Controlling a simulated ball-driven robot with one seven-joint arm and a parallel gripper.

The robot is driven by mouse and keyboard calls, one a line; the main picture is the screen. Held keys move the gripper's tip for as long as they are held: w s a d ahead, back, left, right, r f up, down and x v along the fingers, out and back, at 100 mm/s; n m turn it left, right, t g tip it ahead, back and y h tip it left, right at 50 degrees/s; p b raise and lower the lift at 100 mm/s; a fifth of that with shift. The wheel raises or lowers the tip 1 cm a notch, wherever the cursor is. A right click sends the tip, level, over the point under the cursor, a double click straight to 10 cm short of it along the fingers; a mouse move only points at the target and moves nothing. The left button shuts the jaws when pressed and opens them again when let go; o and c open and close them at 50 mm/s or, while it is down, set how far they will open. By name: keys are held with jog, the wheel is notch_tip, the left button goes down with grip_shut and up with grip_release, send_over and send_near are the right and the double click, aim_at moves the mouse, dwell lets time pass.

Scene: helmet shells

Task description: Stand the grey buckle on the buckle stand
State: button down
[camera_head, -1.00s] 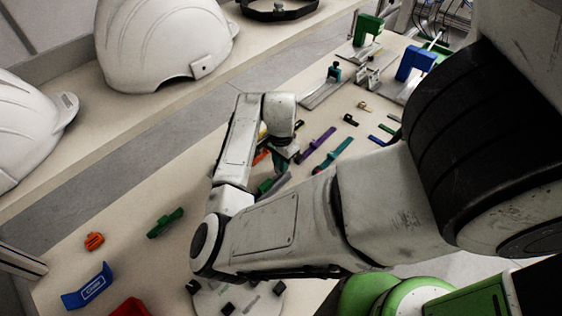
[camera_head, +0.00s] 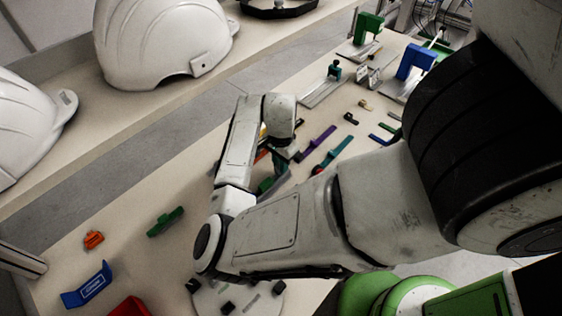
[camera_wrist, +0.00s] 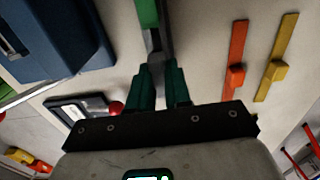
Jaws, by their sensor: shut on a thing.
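My gripper (camera_wrist: 159,72) has dark green fingers, shut on a small grey piece (camera_wrist: 156,58) that looks like the grey buckle. Its grey strip seems to run up the picture beside a green strip (camera_wrist: 148,14). In the head view my gripper (camera_head: 281,156) points down low over the bench, and my arm hides much of what lies around it. Whether the buckle touches the bench cannot be told.
A purple strip (camera_head: 317,142) and a teal strip (camera_head: 333,152) lie right of my gripper. The wrist view shows orange (camera_wrist: 235,62) and yellow (camera_wrist: 277,57) strips and a blue box (camera_wrist: 55,40). Blue (camera_head: 415,62) and green (camera_head: 366,28) clamps stand at the back. A helmet shell (camera_head: 160,40) stands left.

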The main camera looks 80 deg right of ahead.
jog(key=shift+f+b, duration=0.6)
jog(key=shift+f, duration=0.5)
jog(key=c, duration=1)
grip_release()
notch_tip(320, 180, up, 8)
jog(key=shift+f+b, duration=0.2)
jog(key=shift+b, duration=0.2)
